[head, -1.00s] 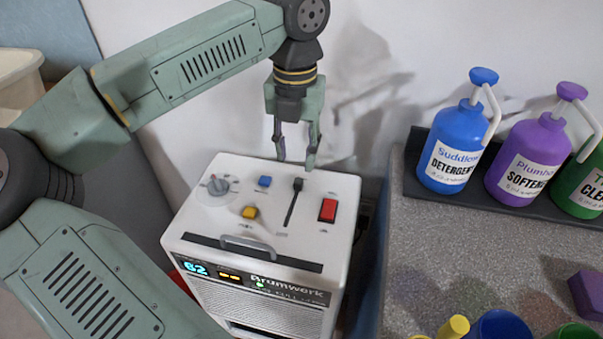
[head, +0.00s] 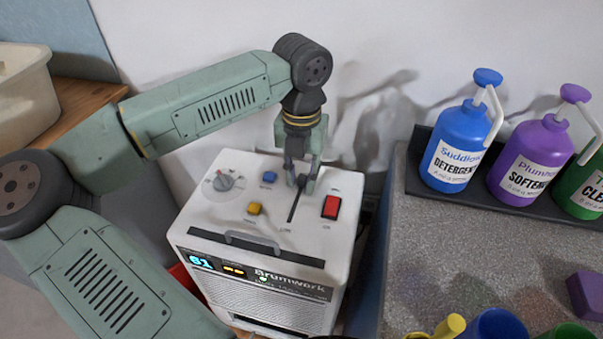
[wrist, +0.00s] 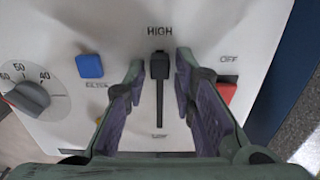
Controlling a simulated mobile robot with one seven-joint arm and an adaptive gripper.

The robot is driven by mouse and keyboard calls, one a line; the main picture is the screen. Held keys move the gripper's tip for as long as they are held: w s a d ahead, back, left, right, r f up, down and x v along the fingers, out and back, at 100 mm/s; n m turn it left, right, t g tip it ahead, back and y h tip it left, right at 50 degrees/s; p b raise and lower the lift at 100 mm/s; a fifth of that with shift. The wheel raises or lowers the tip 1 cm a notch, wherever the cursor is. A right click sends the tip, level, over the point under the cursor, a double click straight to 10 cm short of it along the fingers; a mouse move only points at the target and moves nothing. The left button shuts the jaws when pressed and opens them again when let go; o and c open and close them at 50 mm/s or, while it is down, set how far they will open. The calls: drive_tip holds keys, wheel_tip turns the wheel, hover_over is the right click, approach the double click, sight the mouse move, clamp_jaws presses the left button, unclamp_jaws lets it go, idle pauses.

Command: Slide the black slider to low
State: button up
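The black slider (wrist: 160,66) is at the HIGH end of its dark slot in the wrist view. The slot (wrist: 160,110) runs from HIGH at the top to the LOW label (wrist: 159,136). My gripper (wrist: 160,78) is open, with one finger on each side of the slider and a gap showing on both sides. In the head view my gripper (head: 301,184) is down at the panel of the white machine (head: 215,215), around the slider knob, which it partly hides.
A blue button (wrist: 89,66) and a grey dial (wrist: 30,98) lie left of the slider. A red switch (head: 331,207) is to its right and a yellow button (head: 255,208) to its left. Bottles (head: 455,150) stand right.

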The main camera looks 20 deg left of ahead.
sight(289, 222)
clamp_jaws()
idle(0.4)
drive_tip(key=shift+s+f+b, duration=0.1)
drive_tip(key=shift+s+b, duration=0.2)
drive_tip(key=shift+s, duration=0.1)
drive_tip(key=s+b, duration=0.3)
drive_tip(key=s, duration=0.5)
drive_tip(key=shift+s, duration=0.1)
drive_tip(key=shift+o, duration=1.7)
unclamp_jaws()
